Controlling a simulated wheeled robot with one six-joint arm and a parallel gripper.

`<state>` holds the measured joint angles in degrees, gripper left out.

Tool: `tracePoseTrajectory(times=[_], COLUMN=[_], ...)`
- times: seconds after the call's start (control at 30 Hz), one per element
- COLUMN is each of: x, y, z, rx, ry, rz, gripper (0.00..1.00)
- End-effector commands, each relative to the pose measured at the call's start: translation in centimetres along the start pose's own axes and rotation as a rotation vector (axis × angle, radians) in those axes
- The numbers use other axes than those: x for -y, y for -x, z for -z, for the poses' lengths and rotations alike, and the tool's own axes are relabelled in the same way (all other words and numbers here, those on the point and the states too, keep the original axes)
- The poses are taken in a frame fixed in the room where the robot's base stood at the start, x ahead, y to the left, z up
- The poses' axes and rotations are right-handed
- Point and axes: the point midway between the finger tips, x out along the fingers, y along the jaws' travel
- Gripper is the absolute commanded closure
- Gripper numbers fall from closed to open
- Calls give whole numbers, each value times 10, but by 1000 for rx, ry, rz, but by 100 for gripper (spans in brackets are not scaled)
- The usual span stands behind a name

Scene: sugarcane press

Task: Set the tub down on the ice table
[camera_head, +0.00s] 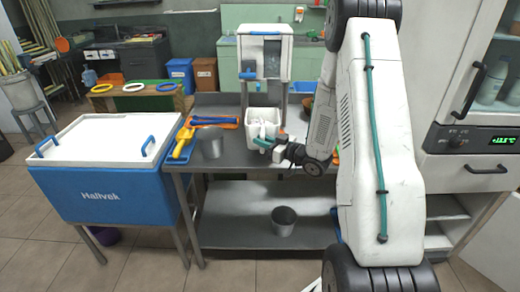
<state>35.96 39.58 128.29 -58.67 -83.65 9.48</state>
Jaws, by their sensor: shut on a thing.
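A white tub (252,132) with pale contents stands upright in front of the white machine, over the dark metal table (232,160). My gripper (265,143) reaches in from the right at the tub's front and is shut on it. The fingers cover part of the tub's lower front. I cannot tell whether the tub's base touches the table top. My arm hides the right part of the table.
A white machine (265,55) stands behind the tub. A grey metal cup (211,143), a yellow scoop (184,140) and orange and blue tools lie to the left. A blue cooler (105,196) stands left of the table. A grey bucket (284,220) is on the lower shelf. A cabinet (475,140) stands right.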

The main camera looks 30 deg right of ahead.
Motion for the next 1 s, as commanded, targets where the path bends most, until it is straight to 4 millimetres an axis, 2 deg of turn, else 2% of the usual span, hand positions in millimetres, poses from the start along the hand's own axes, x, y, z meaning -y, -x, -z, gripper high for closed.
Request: tracePoseTrajectory(times=[0.17, 0.47, 0.8, 0.83, 0.87, 0.9, 1.0], x=[0, 1, 1, 2, 2, 2, 2], y=[-10, -10, -10, -10, -10, -10, -10], z=[-1, -34, -37, -37, -37, -37, -37], rx=[-3, -3, -3, -1, -1, -1, -1], ry=[2, 2, 3, 1, 1, 1, 1], rz=[1, 2, 2, 2, 2, 2, 1], gripper=[100, 100, 100, 76, 68, 62, 62])
